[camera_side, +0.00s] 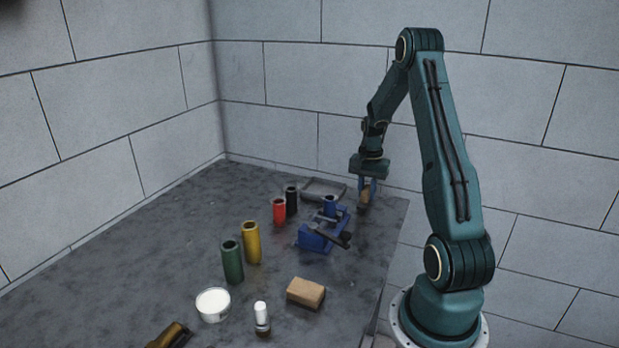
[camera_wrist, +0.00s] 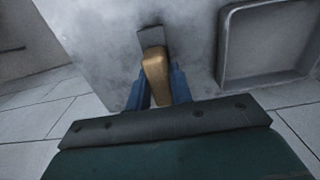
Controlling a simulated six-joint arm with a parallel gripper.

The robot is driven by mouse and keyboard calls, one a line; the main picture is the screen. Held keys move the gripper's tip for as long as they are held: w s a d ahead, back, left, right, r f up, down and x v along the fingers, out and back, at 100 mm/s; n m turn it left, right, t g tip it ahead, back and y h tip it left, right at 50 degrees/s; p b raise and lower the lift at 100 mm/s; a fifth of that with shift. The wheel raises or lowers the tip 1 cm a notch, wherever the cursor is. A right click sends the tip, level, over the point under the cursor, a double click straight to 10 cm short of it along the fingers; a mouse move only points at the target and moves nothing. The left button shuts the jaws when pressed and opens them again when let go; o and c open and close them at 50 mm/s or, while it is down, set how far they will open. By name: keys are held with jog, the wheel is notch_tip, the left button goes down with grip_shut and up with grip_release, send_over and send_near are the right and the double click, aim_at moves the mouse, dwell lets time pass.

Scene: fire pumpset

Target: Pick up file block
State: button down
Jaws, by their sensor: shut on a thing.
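The file block (camera_side: 366,196) has a tan wooden body and a darker grey end below it. It is at the back right of the table, near the right edge. My gripper (camera_side: 367,186) points down with its blue fingers shut on the tan part. In the wrist view, the file block (camera_wrist: 155,72) sits between the two blue fingers (camera_wrist: 157,90), with its flat grey end (camera_wrist: 152,40) beyond them. I cannot tell whether that end touches the table.
The blue vise (camera_side: 318,238) stands left of my gripper. A grey tray (camera_side: 323,188) lies behind it. Red (camera_side: 279,211), black (camera_side: 292,200), yellow (camera_side: 251,243) and green (camera_side: 232,263) cylinders stand further left. A tan block (camera_side: 305,292), white bowl (camera_side: 213,304) and white-topped bottle (camera_side: 262,318) are in front.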

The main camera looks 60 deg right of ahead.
aim_at(364, 189)
notch_tip(364, 189, up, 19)
dwell(0.5)
jog(key=shift+f, duration=0.15)
jog(key=c, duration=1.9)
grip_release()
jog(key=shift+c, duration=1.2)
jog(key=w+a+f, duration=0.1)
jog(key=w+a, duration=0.1)
jog(key=a, duration=0.2)
jog(key=w+a+f, duration=0.2)
jog(key=a, duration=0.3)
jog(key=w+a+f, duration=0.2)
jog(key=a, duration=0.3)
jog(key=shift+w+a, duration=0.15)
jog(key=shift+w, duration=0.15)
jog(key=shift+f, duration=0.1)
jog(key=shift+f, duration=0.15)
